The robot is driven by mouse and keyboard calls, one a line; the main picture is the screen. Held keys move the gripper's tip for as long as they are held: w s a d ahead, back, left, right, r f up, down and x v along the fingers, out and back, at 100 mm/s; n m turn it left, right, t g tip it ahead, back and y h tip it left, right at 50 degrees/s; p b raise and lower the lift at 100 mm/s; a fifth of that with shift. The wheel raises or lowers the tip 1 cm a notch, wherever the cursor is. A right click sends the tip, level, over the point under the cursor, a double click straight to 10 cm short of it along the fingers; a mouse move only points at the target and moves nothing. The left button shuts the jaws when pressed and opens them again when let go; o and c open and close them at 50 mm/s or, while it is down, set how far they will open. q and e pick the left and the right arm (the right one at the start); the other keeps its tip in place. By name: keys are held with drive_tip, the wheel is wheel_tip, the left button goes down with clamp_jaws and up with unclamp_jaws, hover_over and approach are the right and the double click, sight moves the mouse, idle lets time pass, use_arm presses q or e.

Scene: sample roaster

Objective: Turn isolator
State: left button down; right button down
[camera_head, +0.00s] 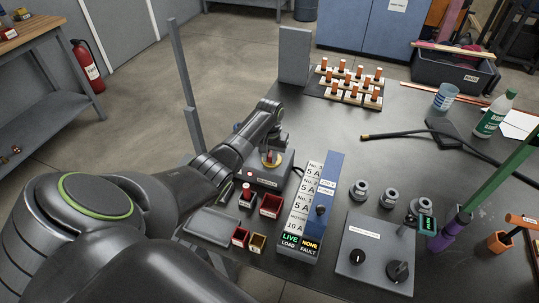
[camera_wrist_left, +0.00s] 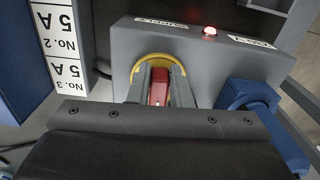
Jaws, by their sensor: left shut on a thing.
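The isolator is a grey box (camera_head: 268,177) on the table, with a yellow round plate (camera_head: 279,158) and a red handle (camera_head: 269,157) on top. In the left wrist view the red handle (camera_wrist_left: 158,88) stands in front of the yellow plate (camera_wrist_left: 150,60). My left gripper (camera_wrist_left: 157,92) is shut on the red handle, one finger on each side. The handle's lower part is hidden by the gripper. A red lamp (camera_wrist_left: 210,30) glows on the isolator box beside white labels. My right gripper is not in view.
A fuse panel (camera_head: 305,200) with LIVE and NONE displays stands just right of the isolator. Small red boxes (camera_head: 271,205) sit in front. A grey knob panel (camera_head: 375,250), a green bottle (camera_head: 494,115) and a peg rack (camera_head: 347,85) are further right and back.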

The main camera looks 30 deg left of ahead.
sight(278, 160)
use_arm(q)
drive_tip(key=n+p, duration=0.1)
drive_tip(key=n, duration=0.1)
drive_tip(key=n+p, duration=0.1)
drive_tip(key=shift+w+d+r+p, duration=0.15)
drive_tip(key=shift+d+r+p, duration=0.1)
drive_tip(key=shift+p, duration=0.05)
drive_tip(key=shift+w+d+n+p, duration=0.15)
drive_tip(key=shift+n+p, duration=0.4)
drive_tip(key=shift+n, duration=0.35)
drive_tip(key=n, duration=0.1)
drive_tip(key=n+p, duration=0.1)
drive_tip(key=shift+w+d+f+n, duration=0.1)
drive_tip(key=shift+w+d+n, duration=0.1)
drive_tip(key=shift+n, duration=0.2)
drive_tip(key=n, duration=0.4)
drive_tip(key=shift+w+d, duration=0.15)
drive_tip(key=shift+w, duration=0.25)
drive_tip(key=shift+w+f+n, duration=0.1)
drive_tip(key=shift+w+n, duration=0.15)
drive_tip(key=shift+n, duration=1.1)
drive_tip(key=shift+w+n, duration=0.25)
drive_tip(key=shift+n, duration=1.1)
drive_tip(key=c, duration=1.3)
unclamp_jaws()
